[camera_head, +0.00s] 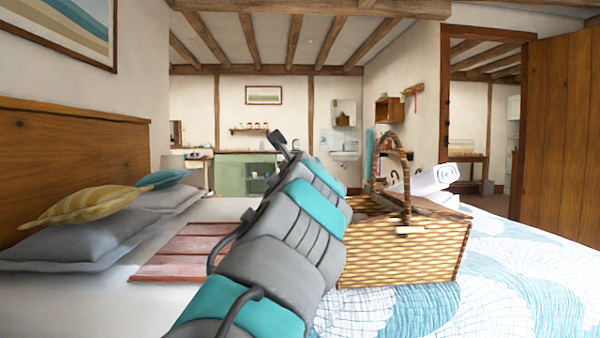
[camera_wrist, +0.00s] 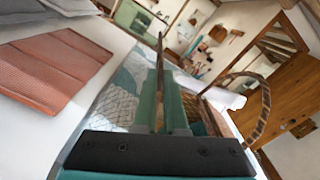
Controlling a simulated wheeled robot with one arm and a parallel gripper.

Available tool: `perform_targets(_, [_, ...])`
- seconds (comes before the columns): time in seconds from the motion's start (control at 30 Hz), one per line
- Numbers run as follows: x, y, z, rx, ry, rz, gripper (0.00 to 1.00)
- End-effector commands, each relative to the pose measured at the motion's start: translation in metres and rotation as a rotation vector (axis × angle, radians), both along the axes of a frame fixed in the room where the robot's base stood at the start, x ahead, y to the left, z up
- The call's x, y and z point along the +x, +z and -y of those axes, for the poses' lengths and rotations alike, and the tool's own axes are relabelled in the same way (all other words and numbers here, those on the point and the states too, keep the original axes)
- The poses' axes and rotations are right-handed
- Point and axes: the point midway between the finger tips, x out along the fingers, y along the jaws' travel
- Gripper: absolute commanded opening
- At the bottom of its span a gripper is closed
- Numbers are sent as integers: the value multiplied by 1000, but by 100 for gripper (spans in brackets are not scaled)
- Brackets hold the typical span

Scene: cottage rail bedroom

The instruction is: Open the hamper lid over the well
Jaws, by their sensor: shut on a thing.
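A wicker hamper (camera_head: 405,252) with an arched handle (camera_head: 404,165) stands on the bed in the head view. Its left part is hidden behind my arm. A brown panel of its top (camera_head: 378,205) shows left of the handle. In the wrist view my gripper (camera_wrist: 163,85) has its green fingers shut on a thin brown edge (camera_wrist: 160,58), which looks like the hamper lid seen edge-on. The hamper handle (camera_wrist: 262,105) arches to the right of it. In the head view my fingers are hidden behind my arm, and how far the lid is raised cannot be told.
White rolls (camera_head: 435,179) stick up at the hamper's right side. A reddish slatted board (camera_head: 178,258) lies on the bed to the left, near several pillows (camera_head: 75,237). The patterned bedspread (camera_head: 510,275) is clear at the front right.

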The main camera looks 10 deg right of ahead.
Motion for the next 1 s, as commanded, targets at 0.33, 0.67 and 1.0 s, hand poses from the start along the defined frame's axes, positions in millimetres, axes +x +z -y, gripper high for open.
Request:
perform_targets(0.33, [0,0,1,0,0,-1,25])
perform_targets(0.67, [0,0,0,1,0,0,39])
perform_targets(1.0, [0,4,5,37,1,3,39])
